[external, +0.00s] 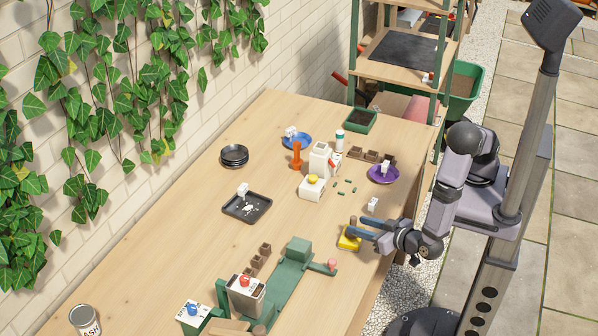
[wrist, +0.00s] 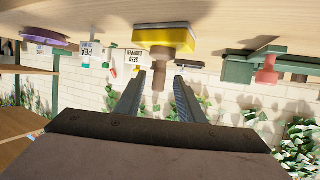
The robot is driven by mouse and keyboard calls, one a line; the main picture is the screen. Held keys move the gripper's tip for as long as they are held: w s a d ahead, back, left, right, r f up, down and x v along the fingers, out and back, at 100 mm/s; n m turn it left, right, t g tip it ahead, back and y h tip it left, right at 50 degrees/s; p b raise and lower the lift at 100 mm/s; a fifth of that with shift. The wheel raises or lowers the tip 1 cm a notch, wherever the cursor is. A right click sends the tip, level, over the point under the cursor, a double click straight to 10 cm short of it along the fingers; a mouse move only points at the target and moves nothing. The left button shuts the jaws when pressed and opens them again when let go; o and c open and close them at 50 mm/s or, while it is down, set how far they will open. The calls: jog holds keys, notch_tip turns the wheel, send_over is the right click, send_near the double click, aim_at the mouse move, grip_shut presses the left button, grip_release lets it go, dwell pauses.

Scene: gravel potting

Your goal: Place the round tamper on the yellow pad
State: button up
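The yellow pad (external: 346,243) lies on the table near its right edge; it also shows in the wrist view (wrist: 163,33), where the scene appears upside down. The tamper, with a brown base (wrist: 164,48) and a stubby brown handle (wrist: 158,76), stands upright on the pad. In the external view its handle (external: 353,221) shows beside my fingers, which partly hide the base. My gripper (external: 357,226) is open, reaching in from the right. In the wrist view its two fingers (wrist: 160,76) are spread on either side of the handle, with gaps visible.
A green stand (external: 290,268) with a pink-tipped arm (external: 332,264) is left of the pad. A white labelled block (external: 373,204) and purple dish (external: 384,174) lie behind it. Table between is mostly clear.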

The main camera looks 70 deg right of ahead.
jog(key=b+v, duration=0.1)
jog(key=v, duration=0.7)
jog(key=w+r+n+g+y, duration=0.15)
jog(key=w+g+y, duration=0.5)
jog(key=w, duration=1.05)
jog(key=s+d+n+g, duration=0.1)
jog(key=s+d+g, duration=0.1)
jog(key=s+d, duration=0.3)
jog(key=s+d+n+g, duration=0.1)
jog(key=s+d, duration=0.5)
jog(key=d, duration=0.7)
jog(key=s+d+n+g+h, duration=0.1)
jog(key=s+d+g, duration=0.2)
jog(key=d, duration=0.6)
jog(key=shift+s+d, duration=0.2)
jog(key=shift+s, duration=0.95)
